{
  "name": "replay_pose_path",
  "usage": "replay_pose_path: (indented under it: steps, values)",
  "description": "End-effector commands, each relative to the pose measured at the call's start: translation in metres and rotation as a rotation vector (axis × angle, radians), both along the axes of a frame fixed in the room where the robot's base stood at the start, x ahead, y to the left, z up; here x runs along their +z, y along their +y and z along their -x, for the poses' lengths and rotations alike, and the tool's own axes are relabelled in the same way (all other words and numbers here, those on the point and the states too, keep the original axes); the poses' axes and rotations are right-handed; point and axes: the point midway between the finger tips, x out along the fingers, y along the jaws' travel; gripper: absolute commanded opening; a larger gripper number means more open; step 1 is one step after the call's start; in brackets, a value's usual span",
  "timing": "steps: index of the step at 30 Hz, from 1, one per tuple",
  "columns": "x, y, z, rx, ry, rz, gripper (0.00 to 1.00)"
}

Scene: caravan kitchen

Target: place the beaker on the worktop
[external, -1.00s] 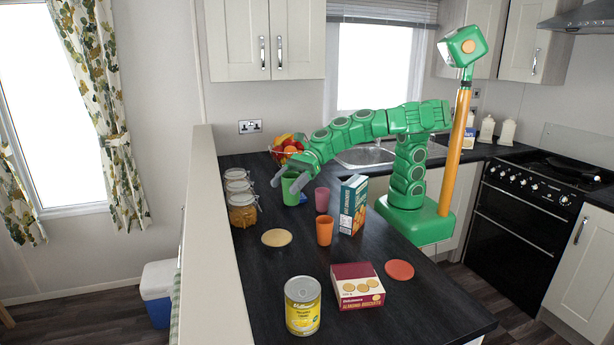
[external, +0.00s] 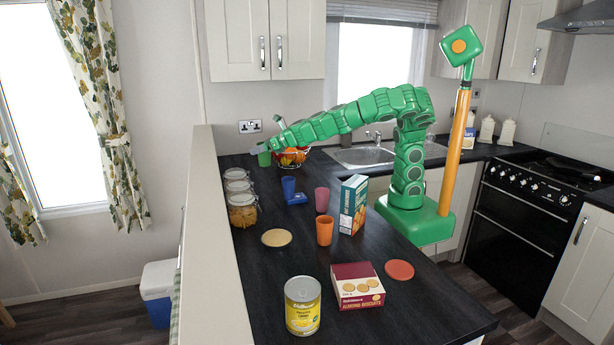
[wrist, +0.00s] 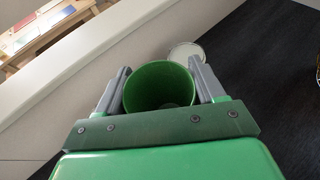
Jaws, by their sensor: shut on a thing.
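My gripper (external: 262,149) is at the far left end of the worktop (external: 300,262), shut on a green beaker (external: 264,159). In the wrist view the beaker (wrist: 160,84) sits between the two grey fingers, its open mouth towards the camera and its inside empty. The beaker is close to the worktop's far edge, beside the fruit basket; I cannot tell whether its base touches the surface. A blue beaker (external: 288,186), a pink beaker (external: 322,199) and an orange beaker (external: 324,231) stand nearer on the worktop.
Several glass jars (external: 242,211) line the left wall. The fruit basket (external: 292,157) is just right of my gripper. A blue item (external: 297,199) lies by the blue beaker.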

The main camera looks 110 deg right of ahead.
Motion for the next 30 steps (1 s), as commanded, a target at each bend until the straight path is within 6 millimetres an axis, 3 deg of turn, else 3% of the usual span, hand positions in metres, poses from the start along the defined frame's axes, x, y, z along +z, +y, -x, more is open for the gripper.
replay_pose_path:
  steps: [1, 6, 12, 15, 21, 30]
  values:
    - [-0.001, -0.019, 0.008, -0.064, 0.001, 0.0, 0.39]
    - [-0.004, -0.079, 0.044, -0.285, 0.002, -0.001, 0.39]
    - [-0.007, -0.141, 0.095, -0.542, 0.001, -0.003, 0.39]
    - [-0.007, -0.162, 0.12, -0.649, 0.002, -0.002, 0.39]
    - [-0.006, -0.189, 0.156, -0.799, 0.001, -0.001, 0.39]
    - [-0.005, -0.209, 0.192, -0.937, 0.0, -0.001, 0.39]
